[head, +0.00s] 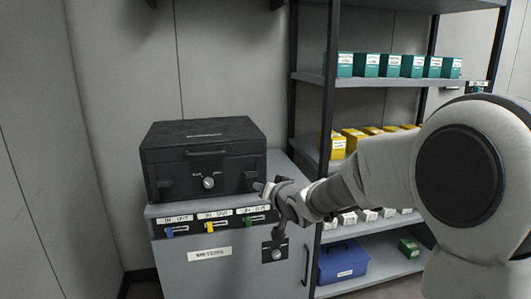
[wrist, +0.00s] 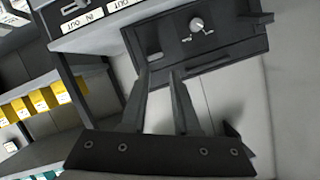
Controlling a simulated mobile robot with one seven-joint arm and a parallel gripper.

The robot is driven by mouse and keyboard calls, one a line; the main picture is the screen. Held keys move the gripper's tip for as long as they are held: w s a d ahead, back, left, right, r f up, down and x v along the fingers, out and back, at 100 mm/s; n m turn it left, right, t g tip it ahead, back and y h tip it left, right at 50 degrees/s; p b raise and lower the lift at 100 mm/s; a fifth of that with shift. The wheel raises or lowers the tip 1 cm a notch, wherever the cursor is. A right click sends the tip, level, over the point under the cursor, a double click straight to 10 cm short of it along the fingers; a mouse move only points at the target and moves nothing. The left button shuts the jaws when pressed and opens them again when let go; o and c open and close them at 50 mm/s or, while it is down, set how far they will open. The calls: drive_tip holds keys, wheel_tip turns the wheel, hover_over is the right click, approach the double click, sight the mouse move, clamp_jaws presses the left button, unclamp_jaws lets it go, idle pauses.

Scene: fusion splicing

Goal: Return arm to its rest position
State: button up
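My gripper (head: 262,187) is in front of the lower right front corner of a black case (head: 203,135) in the head view. In the wrist view, my gripper's two dark fingers (wrist: 160,72) stand apart with a gap between them and nothing held. The black case (wrist: 225,45) lies beyond the fingertips there, with its round knob (wrist: 197,25) showing. Whether the fingers touch the case cannot be told. My arm reaches in from the right in the head view and hides part of the shelving.
The case stands on a grey cabinet (head: 222,270) with labelled coloured sliders and a lower knob (head: 276,254). Shelving (head: 385,80) at right holds teal boxes (head: 391,65), yellow bins (head: 352,140) and a blue box (head: 342,262). A grey wall (head: 30,150) bounds the left.

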drive_tip(key=s+d+r+g+h, duration=0.1)
drive_tip(key=s+d+g+h, duration=0.15)
drive_tip(key=s+d, duration=0.5)
drive_tip(key=s+d+r+g+h, duration=0.1)
drive_tip(key=s+d+h, duration=0.25)
drive_tip(key=s, duration=0.75)
drive_tip(key=s+d+f+g+y, duration=0.1)
drive_tip(key=s+d+f+g, duration=0.1)
drive_tip(key=s, duration=0.7)
drive_tip(key=s+d+f+g, duration=0.1)
drive_tip(key=s+g, duration=0.1)
drive_tip(key=s, duration=0.8)
wheel_tip(320, 180, up, 22)
drive_tip(key=p, duration=2.3)
drive_tip(key=shift+w+d+r+n, duration=0.15)
drive_tip(key=shift+w+n, duration=0.25)
